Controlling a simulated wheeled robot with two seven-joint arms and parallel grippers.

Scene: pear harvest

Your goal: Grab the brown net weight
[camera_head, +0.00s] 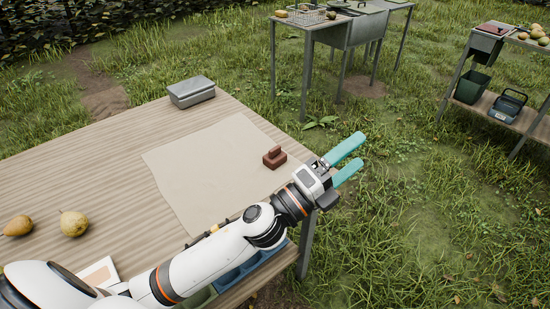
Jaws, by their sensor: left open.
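The brown net weight (274,158) is a small reddish-brown block with a raised grip on top. It stands upright on the right edge of the beige cloth (200,165), close to the table's right edge. My left gripper (359,157) has teal fingers, which are apart with nothing between them. It is to the right of the weight, past the table edge and over the grass, pointing away to the upper right. My right gripper does not show.
Two pears (74,223) lie on the wooden table (110,160) at the left. A grey metal box (191,92) sits at the back. Blue and green bins (240,270) are partly hidden behind my left arm. A sink table and a shelf stand farther off.

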